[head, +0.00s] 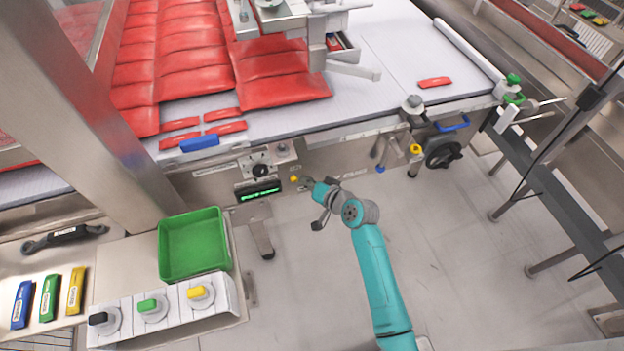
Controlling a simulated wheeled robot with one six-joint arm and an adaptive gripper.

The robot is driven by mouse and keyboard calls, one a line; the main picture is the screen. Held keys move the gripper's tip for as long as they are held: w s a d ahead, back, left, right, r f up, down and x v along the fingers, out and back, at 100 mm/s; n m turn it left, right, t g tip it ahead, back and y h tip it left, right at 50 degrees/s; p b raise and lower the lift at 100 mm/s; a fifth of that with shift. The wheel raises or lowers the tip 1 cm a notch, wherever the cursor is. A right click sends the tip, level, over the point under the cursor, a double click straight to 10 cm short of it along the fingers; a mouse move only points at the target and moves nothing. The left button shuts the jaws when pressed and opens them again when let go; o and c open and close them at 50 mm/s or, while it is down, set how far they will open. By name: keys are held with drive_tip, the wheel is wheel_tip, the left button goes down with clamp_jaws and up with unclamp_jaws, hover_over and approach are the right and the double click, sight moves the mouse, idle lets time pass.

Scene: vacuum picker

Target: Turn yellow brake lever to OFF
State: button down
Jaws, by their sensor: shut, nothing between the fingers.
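A small yellow piece (294,179), which looks like the end of the yellow brake lever, shows on the front panel of the steel machine, right of the green-lit display (258,193). Its ON or OFF marking is too small to read. My gripper (305,184) is shut and empty, just right of the yellow piece. I cannot tell whether they touch. A second yellow knob (415,149) sits further right on the machine's front, near a black handwheel (444,154).
The conveyor belt (390,60) carries red packs (270,80). A blue piece (199,143) lies at its front edge. At lower left are a green tray (188,246) and a white box with a yellow switch (201,294). The floor (300,270) ahead is largely clear.

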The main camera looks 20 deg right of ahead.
drive_tip(key=shift+a+f+n+g+h, duration=0.4)
drive_tip(key=shift+a+f+n+h, duration=1.2)
drive_tip(key=shift+a+h, duration=0.25)
drive_tip(key=shift+f, duration=0.15)
